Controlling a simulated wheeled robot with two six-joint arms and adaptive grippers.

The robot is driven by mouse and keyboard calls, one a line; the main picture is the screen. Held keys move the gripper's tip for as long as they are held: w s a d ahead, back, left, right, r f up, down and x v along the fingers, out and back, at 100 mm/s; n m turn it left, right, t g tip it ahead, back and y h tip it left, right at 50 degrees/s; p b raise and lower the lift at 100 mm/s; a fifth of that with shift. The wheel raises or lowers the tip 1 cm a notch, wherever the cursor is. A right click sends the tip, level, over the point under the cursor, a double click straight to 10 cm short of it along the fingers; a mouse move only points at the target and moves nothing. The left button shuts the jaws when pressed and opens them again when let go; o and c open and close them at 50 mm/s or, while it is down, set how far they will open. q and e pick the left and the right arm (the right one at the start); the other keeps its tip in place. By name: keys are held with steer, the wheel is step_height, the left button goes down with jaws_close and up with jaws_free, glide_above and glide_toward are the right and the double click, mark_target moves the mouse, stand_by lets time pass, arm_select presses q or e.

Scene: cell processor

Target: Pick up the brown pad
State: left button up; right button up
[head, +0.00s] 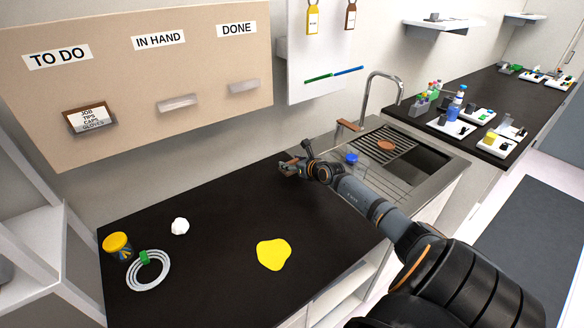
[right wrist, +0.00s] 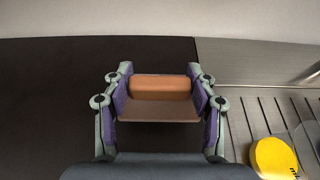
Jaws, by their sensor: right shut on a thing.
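The brown pad (right wrist: 160,97) is a block with a lighter brown upper part and a darker, flat lower part. In the right wrist view it sits between the two fingers of my right gripper (right wrist: 160,88), which is shut on it from both sides. In the head view my right gripper (head: 291,168) is over the back right of the black counter, just left of the sink. The pad is small and partly hidden by the fingers there. I cannot tell whether the pad touches the counter. My left gripper is in neither view.
A yellow spill (head: 273,254), a white crumpled lump (head: 180,226), a coiled tube (head: 149,270) and a yellow-lidded jar (head: 117,246) lie on the counter (head: 222,246). The sink with its tap (head: 371,91) and a blue item (head: 351,158) stands right of the gripper.

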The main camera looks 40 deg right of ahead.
steer(key=s+d+r+p, duration=0.6)
steer(key=s+d+r, duration=0.3)
steer(key=s+d, duration=0.1)
steer(key=shift+r, duration=0.35)
steer(key=shift+w+a, duration=0.1)
steer(key=o, duration=0.4)
steer(key=c, duration=1)
steer(key=shift+c, duration=0.2)
